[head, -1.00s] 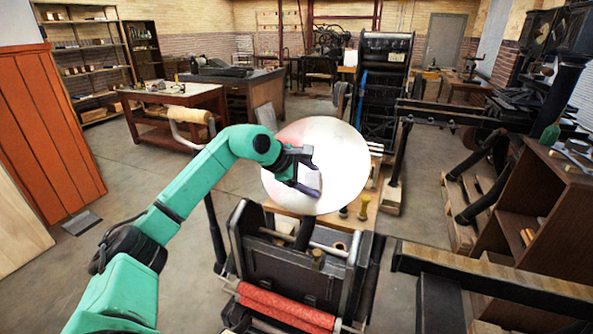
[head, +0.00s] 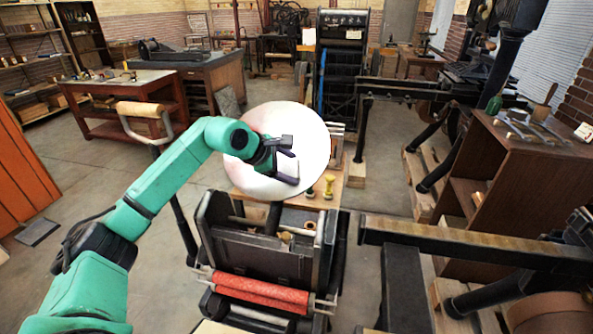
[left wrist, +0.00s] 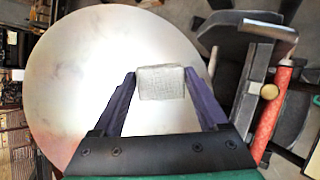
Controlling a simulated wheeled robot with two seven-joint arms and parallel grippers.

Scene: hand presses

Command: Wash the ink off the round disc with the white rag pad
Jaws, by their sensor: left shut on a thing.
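The round disc (head: 308,135) is large and pale, tilted above the dark press. My right gripper is not in view.
The press (head: 265,258) with a red roller (head: 260,292) stands below the disc. A wooden board with small yellow-handled tools (head: 329,186) lies behind it. Black beams and a brown shelf (head: 530,180) stand at the right. Open floor lies at the left.

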